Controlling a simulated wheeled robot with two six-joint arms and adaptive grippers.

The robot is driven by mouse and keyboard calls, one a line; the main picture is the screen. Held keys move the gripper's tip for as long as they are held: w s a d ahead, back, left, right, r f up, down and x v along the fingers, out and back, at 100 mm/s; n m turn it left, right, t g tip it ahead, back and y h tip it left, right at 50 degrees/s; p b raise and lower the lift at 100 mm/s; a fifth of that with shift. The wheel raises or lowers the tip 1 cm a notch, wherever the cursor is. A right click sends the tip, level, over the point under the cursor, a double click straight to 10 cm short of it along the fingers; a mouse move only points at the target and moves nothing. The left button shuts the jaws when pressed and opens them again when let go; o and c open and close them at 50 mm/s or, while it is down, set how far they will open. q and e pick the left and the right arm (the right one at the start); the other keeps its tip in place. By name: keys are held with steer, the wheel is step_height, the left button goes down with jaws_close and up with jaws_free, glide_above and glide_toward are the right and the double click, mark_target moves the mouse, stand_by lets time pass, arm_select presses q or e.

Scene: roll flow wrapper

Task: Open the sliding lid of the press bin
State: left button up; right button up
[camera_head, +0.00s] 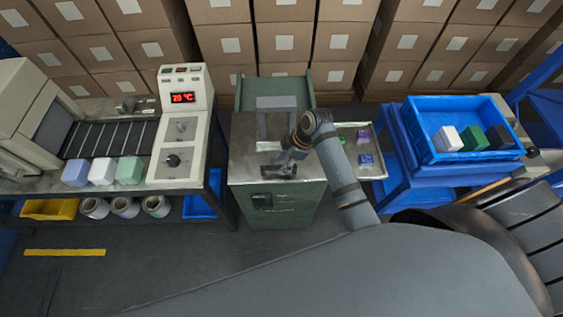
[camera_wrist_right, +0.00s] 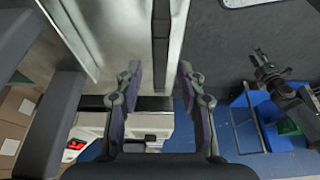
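The press bin (camera_head: 280,215) is a green cabinet in the middle of the head view, with a bare metal top (camera_head: 243,150). A grey upright frame (camera_head: 277,103) stands at the back of the top. My right gripper (camera_head: 283,168) is over the front part of the top. A dark strip (camera_wrist_right: 160,40) runs along the metal surface beyond the fingers. I cannot tell the lid's edges or whether it is open. A dark gripper (camera_wrist_right: 265,65), apparently my left, shows at the right of the wrist view.
A conveyor machine with a red display (camera_head: 183,97) stands left, with several colored blocks in front. A side tray (camera_head: 372,172) with small blocks adjoins the bin at right. A blue crate (camera_head: 495,158) with blocks stands farther right. Stacked cartons (camera_head: 285,42) line the back.

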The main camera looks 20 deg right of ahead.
steer(key=shift+a+f, duration=0.25)
steer(key=shift+f, duration=0.45)
jaws_close()
steer(key=shift+w, duration=0.1)
